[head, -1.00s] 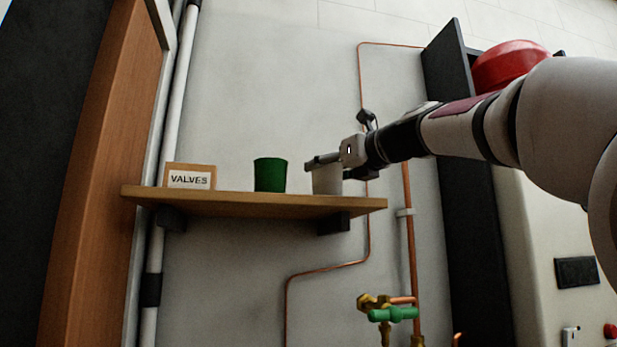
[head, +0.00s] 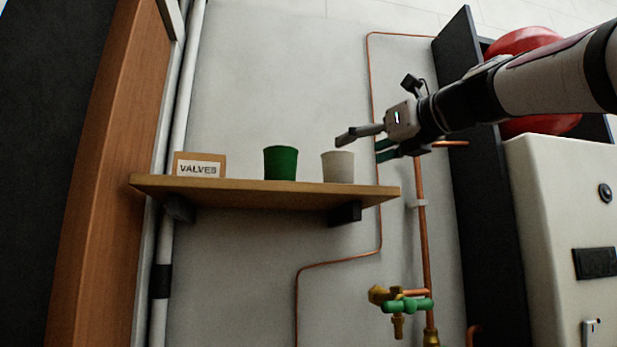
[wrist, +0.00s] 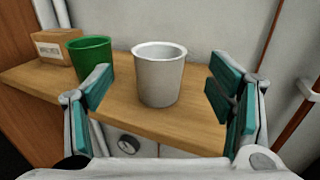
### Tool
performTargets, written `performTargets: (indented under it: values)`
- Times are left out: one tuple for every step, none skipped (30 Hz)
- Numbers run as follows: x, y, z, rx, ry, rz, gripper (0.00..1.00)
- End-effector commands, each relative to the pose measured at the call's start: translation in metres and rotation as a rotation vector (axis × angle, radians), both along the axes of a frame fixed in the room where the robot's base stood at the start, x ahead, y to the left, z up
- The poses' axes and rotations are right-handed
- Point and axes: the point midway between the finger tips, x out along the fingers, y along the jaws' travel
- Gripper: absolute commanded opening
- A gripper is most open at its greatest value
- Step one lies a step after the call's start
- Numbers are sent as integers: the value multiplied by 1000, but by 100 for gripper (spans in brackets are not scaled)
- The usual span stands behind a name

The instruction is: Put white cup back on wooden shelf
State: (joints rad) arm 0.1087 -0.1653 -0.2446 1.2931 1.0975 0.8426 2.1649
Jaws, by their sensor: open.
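The white cup (head: 338,167) stands upright on the wooden shelf (head: 240,193), near its right end. It also shows in the wrist view (wrist: 159,76), standing on the shelf board (wrist: 125,105) between and beyond my open fingers. My gripper (head: 362,143) is open and empty, above and to the right of the cup in the head view. In the wrist view my gripper (wrist: 160,98) has its teal finger pads spread wide on either side, apart from the cup.
A green cup (head: 280,162) stands left of the white cup. A VALVES box (head: 199,165) sits at the shelf's left. Copper pipes (head: 420,220) and a green-handled valve (head: 407,305) are on the wall to the right. A dark panel (head: 468,180) stands beyond.

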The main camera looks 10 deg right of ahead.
Motion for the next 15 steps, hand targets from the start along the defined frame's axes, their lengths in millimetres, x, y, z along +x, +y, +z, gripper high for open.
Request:
performTargets:
  values:
    - [-9, -4, 0, 0, -2, -1, 75]
    - [-13, -5, 0, 0, -1, 0, 75]
    - [-19, -7, 0, 1, -2, -1, 75]
    - [-23, -9, 0, 1, -2, -1, 75]
    - [-26, -11, 0, 0, -1, -1, 75]
    - [-30, -12, 0, 0, 0, 0, 75]
    - [-32, -13, 0, 0, -1, 0, 75]
    - [-35, -14, 0, 0, -1, 0, 75]
    - [-37, -14, 0, -2, -1, 0, 75]
    - [-38, -14, -2, -8, 1, 0, 75]
    - [-39, -14, -5, -20, 3, 1, 75]
    - [-40, -13, -11, -51, 6, 2, 75]
    - [-41, -12, -18, -84, 10, 4, 75]
    - [-42, -10, -26, -127, 12, 6, 75]
    - [-44, -7, -41, -203, 18, 12, 75]
